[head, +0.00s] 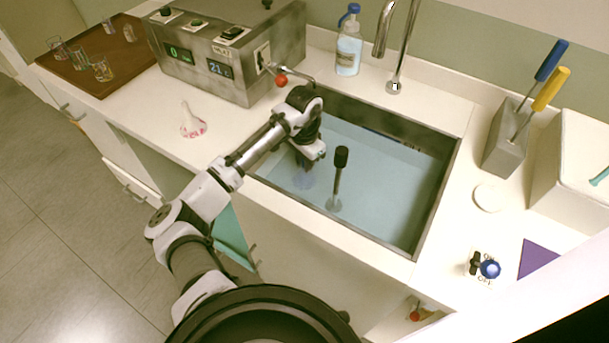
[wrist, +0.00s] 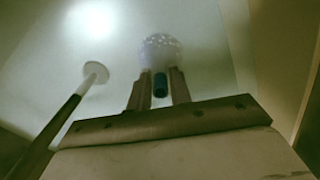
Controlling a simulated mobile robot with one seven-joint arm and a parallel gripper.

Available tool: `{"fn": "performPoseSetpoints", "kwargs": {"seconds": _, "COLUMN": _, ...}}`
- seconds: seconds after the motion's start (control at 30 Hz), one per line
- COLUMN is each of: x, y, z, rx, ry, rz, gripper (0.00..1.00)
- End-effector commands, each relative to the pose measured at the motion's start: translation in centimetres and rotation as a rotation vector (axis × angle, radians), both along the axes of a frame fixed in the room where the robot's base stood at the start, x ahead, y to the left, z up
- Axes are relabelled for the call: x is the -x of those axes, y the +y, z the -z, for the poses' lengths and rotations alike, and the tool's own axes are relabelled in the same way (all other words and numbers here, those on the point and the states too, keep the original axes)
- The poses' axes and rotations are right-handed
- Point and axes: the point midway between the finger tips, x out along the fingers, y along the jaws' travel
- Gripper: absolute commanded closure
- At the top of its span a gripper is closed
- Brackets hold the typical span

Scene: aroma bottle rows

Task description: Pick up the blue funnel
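My gripper (head: 308,165) reaches down into the water-filled sink, near its left side. In the wrist view its two fingers (wrist: 159,85) stand apart, one on each side of a short blue stem. This stem (wrist: 160,84) belongs to the blue funnel, whose pale, white-spotted wide end (wrist: 161,47) lies beyond the fingertips. In the head view the funnel (head: 303,180) is a faint blue-violet shape just below my gripper, partly hidden by it and blurred by the water. The fingers appear not to be closed on the stem; exact contact is hard to tell.
A black-topped upright rod (head: 341,160) stands in the sink right of my gripper; it also shows in the wrist view (wrist: 55,125). The sink rim (head: 440,190) surrounds the arm's end. A white-and-pink funnel (head: 192,122) stands on the left counter. A faucet (head: 395,80) rises behind.

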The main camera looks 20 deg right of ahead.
Motion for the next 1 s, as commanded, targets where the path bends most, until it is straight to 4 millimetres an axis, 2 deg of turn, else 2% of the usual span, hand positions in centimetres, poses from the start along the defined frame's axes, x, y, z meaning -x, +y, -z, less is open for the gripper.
{"fn": "performPoseSetpoints", "kwargs": {"seconds": 0.03, "x": 0.0, "y": 0.0, "z": 0.0, "rx": 0.0, "ry": 0.0, "rz": 0.0, "gripper": 0.87}}
{"fn": "performPoseSetpoints", "kwargs": {"seconds": 0.13, "x": 0.0, "y": 0.0, "z": 0.0, "rx": 0.0, "ry": 0.0, "rz": 0.0, "gripper": 1.0}}
{"fn": "performPoseSetpoints", "kwargs": {"seconds": 0.67, "x": -0.1, "y": -0.1, "z": -0.6, "rx": 0.002, "ry": -0.002, "rz": 0.0, "gripper": 1.0}}
{"fn": "performPoseSetpoints", "kwargs": {"seconds": 0.87, "x": 0.0, "y": -0.1, "z": -3.1, "rx": 0.002, "ry": -0.003, "rz": 0.003, "gripper": 1.0}}
{"fn": "performPoseSetpoints", "kwargs": {"seconds": 1.0, "x": -0.1, "y": -0.1, "z": -6.7, "rx": 0.002, "ry": -0.005, "rz": 0.002, "gripper": 1.0}}
